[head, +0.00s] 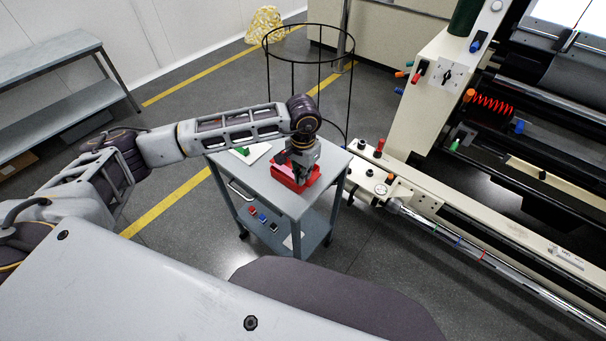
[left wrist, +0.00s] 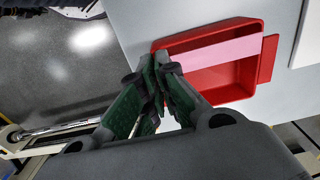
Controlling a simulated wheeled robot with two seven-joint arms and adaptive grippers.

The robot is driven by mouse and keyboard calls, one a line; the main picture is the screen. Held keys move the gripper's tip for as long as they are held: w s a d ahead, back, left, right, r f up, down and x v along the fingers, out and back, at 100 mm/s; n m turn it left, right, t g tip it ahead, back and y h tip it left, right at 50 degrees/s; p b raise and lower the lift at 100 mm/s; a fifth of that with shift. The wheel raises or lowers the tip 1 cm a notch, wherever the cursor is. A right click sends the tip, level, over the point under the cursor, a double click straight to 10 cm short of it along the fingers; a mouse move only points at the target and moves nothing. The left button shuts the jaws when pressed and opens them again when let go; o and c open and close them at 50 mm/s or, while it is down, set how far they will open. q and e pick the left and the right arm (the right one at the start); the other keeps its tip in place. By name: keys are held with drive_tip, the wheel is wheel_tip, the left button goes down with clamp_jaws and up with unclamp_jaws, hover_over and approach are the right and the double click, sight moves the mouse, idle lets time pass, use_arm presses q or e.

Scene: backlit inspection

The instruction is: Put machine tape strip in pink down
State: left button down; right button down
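The pink machine tape strip (left wrist: 225,53) stretches across the open red tray (left wrist: 228,87) in the left wrist view. Its left end is at the fingertips of my left gripper (left wrist: 158,60), which look closed together on it. In the head view the left gripper (head: 299,180) points down over the red tray (head: 281,172) on the grey cart, and the strip is hidden there by the gripper. Whether the strip touches the tray's rim is hard to tell. My right gripper is not in view.
The grey cart (head: 263,187) has a white board (head: 252,154) with a green item beside the tray. A large cream machine (head: 425,80) with rollers stands close on the right. A round black wire frame (head: 308,75) stands behind the cart. The cart's front top is bare.

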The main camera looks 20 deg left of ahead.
use_arm(q)
drive_tip(key=shift+f, duration=0.25)
drive_tip(key=c, duration=1.6)
unclamp_jaws()
drive_tip(key=shift+c, duration=0.2)
drive_tip(key=shift+r, duration=0.2)
drive_tip(key=shift+r+p, duration=0.55)
drive_tip(key=shift+p, duration=0.2)
wheel_tip(320, 180, up, 12)
drive_tip(key=b, duration=0.2)
drive_tip(key=shift+b, duration=0.35)
